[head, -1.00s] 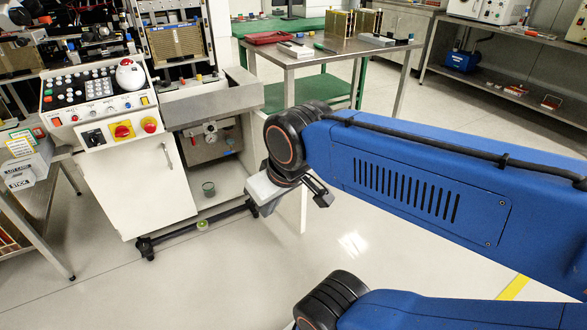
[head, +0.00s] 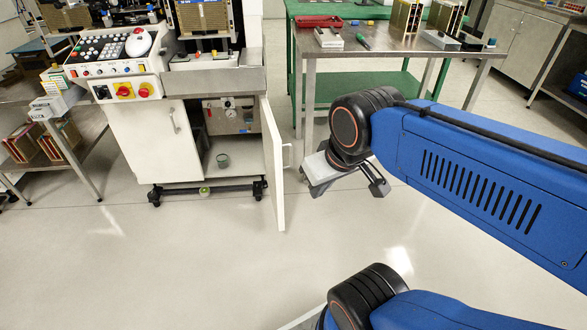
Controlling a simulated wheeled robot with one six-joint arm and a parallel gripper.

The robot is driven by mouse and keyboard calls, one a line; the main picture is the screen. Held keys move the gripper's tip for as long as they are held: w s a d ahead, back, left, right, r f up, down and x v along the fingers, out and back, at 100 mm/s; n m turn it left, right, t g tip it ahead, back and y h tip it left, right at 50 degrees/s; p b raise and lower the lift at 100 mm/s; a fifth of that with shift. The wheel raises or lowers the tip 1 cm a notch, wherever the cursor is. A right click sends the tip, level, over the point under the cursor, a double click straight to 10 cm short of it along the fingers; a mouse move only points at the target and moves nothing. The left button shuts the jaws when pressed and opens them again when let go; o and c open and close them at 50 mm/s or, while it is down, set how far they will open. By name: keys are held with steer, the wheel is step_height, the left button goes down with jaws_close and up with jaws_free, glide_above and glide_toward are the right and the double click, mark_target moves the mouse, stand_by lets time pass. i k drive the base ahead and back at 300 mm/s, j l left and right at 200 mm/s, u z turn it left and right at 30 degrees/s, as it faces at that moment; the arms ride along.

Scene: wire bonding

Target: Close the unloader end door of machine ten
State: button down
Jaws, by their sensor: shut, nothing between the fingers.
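A white cabinet door (head: 274,165) stands swung open at the right end of the machine's lower cabinet (head: 140,140), seen almost edge-on. Its small handle (head: 288,154) sticks out on the right side. The open bay (head: 222,150) behind it shows a gauge and a small green cup. My gripper (head: 378,187) hangs to the right of the door, shut and empty, apart from it in the picture. Its fingers are partly hidden by my wrist. No machine number is readable.
A steel table (head: 385,45) with a red tray (head: 321,21) stands behind my arm. A black wheeled base bar (head: 205,190) runs under the cabinet. A shelf trolley (head: 85,150) is at the left. The floor in front is clear.

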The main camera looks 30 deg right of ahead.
mark_target(277, 163)
steer(key=k+l, duration=0.25)
steer(key=l, duration=0.15)
steer(key=k+l+u, duration=0.1)
steer(key=l, duration=0.35)
steer(key=k+l, duration=0.35)
steer(key=k+l+u, duration=0.1)
steer(key=k+l, duration=0.15)
steer(key=l, duration=0.2)
steer(key=i+l+u, duration=0.1)
steer(key=i, duration=0.4)
steer(key=i+l+u, duration=0.1)
steer(key=i+l, duration=0.2)
steer(key=i, duration=0.25)
